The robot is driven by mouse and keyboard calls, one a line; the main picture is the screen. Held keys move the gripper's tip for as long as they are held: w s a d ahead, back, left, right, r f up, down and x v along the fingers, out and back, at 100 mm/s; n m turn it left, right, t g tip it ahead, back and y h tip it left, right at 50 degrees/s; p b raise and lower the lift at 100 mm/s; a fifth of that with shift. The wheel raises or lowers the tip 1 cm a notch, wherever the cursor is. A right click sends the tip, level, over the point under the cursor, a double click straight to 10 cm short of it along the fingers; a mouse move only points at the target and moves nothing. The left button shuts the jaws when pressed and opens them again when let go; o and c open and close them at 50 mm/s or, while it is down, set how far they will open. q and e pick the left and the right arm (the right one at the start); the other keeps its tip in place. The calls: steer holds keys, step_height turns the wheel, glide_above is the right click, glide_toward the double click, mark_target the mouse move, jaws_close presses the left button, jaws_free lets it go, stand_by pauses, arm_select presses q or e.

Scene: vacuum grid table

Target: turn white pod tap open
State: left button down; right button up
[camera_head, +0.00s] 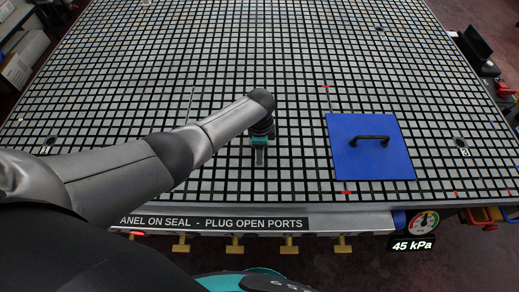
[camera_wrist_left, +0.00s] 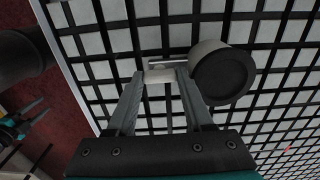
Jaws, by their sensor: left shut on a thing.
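The white pod (camera_wrist_left: 207,50) shows in the left wrist view as a short cylinder with a pale side and a dark round end, on the grid table just beyond my fingertips. My left gripper (camera_wrist_left: 160,80) is shut on a small pale piece beside the pod, which looks like its tap (camera_wrist_left: 160,76). The fingers hide part of the tap, so its exact angle is hard to tell. In the head view my left gripper (camera_head: 259,160) points down at the table near its front edge. The pod cannot be made out there.
A blue panel (camera_head: 350,165) with a black handle (camera_head: 370,140) lies on the grid table (camera_head: 300,60) to the right. Yellow valves (camera_head: 235,245) line the front edge, with a gauge (camera_head: 423,223) reading 45 kPa at the right. The table's far part is mostly clear.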

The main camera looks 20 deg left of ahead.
arm_select(q)
steer(key=shift+c, duration=1.4)
jaws_free()
steer(key=shift+s, duration=0.1)
steer(key=shift+r, duration=0.1)
steer(key=shift+a, duration=0.1)
steer(key=shift+w+r, duration=0.15)
steer(key=shift+w, duration=0.05)
